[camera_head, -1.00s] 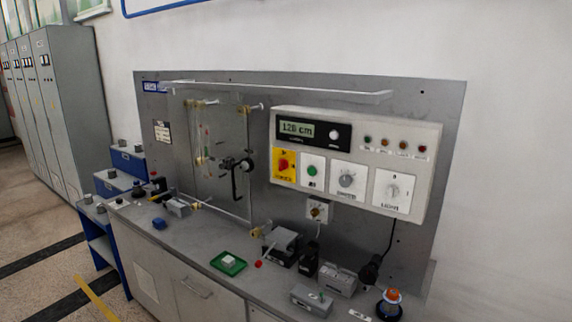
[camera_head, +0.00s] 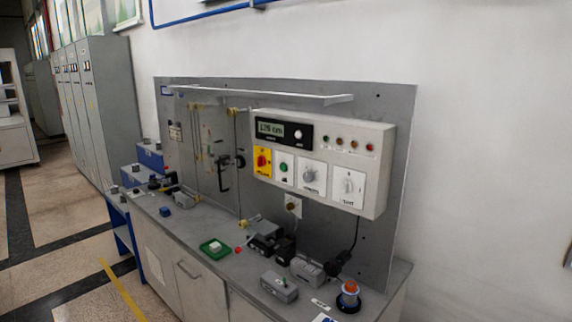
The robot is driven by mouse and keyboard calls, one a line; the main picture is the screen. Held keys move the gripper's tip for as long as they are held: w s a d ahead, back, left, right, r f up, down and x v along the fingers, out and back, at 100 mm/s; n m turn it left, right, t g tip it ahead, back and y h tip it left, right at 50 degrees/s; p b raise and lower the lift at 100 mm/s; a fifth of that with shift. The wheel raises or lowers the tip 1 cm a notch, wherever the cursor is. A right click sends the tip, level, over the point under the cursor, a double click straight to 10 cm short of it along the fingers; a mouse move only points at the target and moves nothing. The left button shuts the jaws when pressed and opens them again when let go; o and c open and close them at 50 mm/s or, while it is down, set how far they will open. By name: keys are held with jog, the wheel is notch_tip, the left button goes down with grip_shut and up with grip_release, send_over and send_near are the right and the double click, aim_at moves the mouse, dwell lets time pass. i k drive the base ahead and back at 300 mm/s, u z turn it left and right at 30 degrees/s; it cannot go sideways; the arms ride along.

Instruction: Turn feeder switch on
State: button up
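A pale control box (camera_head: 378,190) is mounted on the grey back panel of the bench. Along its lower front are a red knob on a yellow plate (camera_head: 262,161), a green button (camera_head: 284,168), a grey rotary knob (camera_head: 311,175) and a pale rotary switch (camera_head: 348,186). A small plate with a brass-coloured knob (camera_head: 291,206) sits below the box. The labels are too small to read surely, so I cannot tell which one is the feeder switch or its setting. My gripper is not in view.
The bench top holds a green tray (camera_head: 214,248), a grey box (camera_head: 279,287), an orange-topped button (camera_head: 349,289) and dark clamps. A display (camera_head: 270,129) and small lamps sit above the switches. Floor is clear at the left; grey lockers (camera_head: 105,110) stand behind.

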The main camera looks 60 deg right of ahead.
aim_at(261, 160)
jog(key=u, duration=0.15)
jog(key=i, duration=0.85)
jog(key=z, duration=0.05)
